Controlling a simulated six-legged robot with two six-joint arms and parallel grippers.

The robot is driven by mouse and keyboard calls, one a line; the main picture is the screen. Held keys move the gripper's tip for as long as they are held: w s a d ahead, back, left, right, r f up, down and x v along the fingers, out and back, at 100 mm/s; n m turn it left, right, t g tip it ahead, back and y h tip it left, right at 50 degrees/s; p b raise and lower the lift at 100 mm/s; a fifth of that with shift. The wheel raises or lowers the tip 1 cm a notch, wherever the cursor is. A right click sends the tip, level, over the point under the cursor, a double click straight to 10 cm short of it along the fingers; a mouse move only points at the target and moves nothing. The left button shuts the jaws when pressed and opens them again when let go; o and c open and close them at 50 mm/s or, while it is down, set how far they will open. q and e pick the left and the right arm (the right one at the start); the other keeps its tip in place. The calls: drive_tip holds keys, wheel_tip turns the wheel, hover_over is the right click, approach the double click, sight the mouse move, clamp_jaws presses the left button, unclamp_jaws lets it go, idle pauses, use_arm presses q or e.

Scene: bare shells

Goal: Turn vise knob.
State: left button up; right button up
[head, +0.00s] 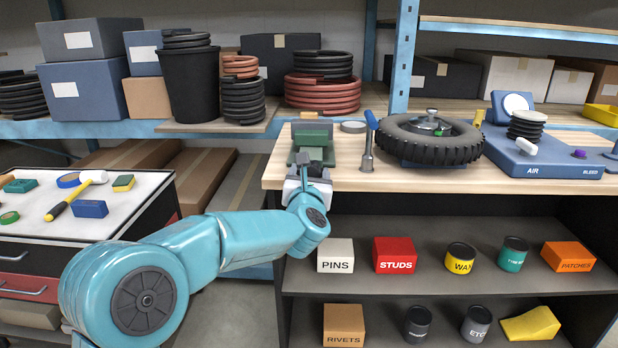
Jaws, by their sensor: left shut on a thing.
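A green vise (310,133) sits at the left end of the wooden workbench (410,178), near its front edge. My left arm comes in from the lower left. My left gripper (309,172) is at the front of the vise and is shut on the vise knob, at the near end of the vise. The gripper hides most of the knob, so its turn angle cannot be told. My right gripper is not in view.
A blue-handled tool (368,145) stands just right of the vise. Beyond it lie a tire (430,139) and a blue AIR unit (540,158). Shelves below hold boxes and cans.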

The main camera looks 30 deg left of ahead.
use_arm(q)
drive_tip(key=m+b, duration=0.1)
drive_tip(key=m, duration=0.7)
drive_tip(key=shift+d, duration=0.1)
drive_tip(key=m, duration=0.4)
drive_tip(key=shift+w+f+m, duration=0.1)
drive_tip(key=shift+m, duration=0.2)
drive_tip(key=m+p, duration=0.2)
drive_tip(key=m, duration=0.3)
drive_tip(key=shift+f+m, duration=0.15)
drive_tip(key=shift+m, duration=0.45)
drive_tip(key=o, duration=1)
drive_tip(key=shift+o, duration=0.2)
drive_tip(key=shift+d, duration=0.1)
